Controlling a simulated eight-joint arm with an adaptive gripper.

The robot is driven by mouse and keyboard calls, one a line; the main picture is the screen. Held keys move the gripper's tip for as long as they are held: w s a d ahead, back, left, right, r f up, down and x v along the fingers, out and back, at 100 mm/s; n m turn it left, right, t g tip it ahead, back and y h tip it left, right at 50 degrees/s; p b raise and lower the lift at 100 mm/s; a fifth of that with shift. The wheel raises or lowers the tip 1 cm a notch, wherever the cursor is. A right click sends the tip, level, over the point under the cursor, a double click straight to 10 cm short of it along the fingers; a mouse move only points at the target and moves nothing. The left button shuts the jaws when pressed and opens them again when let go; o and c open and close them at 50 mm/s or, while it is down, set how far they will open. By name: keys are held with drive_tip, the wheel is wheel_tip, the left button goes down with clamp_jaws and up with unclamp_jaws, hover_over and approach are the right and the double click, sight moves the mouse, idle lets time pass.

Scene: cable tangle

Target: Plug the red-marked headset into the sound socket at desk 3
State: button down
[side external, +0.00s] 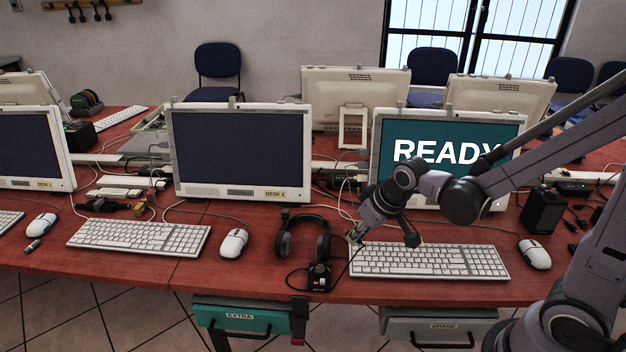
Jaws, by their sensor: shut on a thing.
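A black headset (304,238) stands on the red desk, left of the keyboard in front of the READY monitor (420,165). I cannot make out a red mark on it. A small black box (320,277) with a small orange-yellow mark sits just in front of it. A thin black cable runs from near this box up to my gripper. My gripper (355,238) is low over the desk, right of the headset, at the keyboard's left end. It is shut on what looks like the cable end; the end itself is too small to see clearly. No sound socket or desk 3 label is discernible.
White keyboards (430,260) and mice (534,254) line the desk front. A monitor labelled DESK 2 (240,150) stands left of the headset. Loose cables lie behind, between the monitors. A black speaker (543,210) is at right. Drawers marked EXTRA (243,318) and SPARE (440,326) hang below.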

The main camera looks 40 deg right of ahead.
drive_tip(key=w+n+y, duration=0.1)
drive_tip(key=w+n, duration=0.2)
drive_tip(key=w+a+f+n+g+y, duration=0.1)
drive_tip(key=w+n, duration=0.1)
drive_tip(key=w, duration=0.1)
drive_tip(key=w+a+f+n+y, duration=0.1)
drive_tip(key=w+n, duration=0.2)
drive_tip(key=shift+w+a+n+g+y, duration=0.25)
drive_tip(key=shift+w+n+g+y, duration=0.05)
drive_tip(key=shift+w+a+f, duration=0.1)
drive_tip(key=shift+a, duration=0.05)
hover_over(273, 278)
drive_tip(key=s+d, duration=0.1)
wheel_tip(273, 278, down, 7)
drive_tip(key=shift+d+r, duration=0.1)
drive_tip(key=shift+f, duration=2.05)
drive_tip(key=shift+f, duration=0.15)
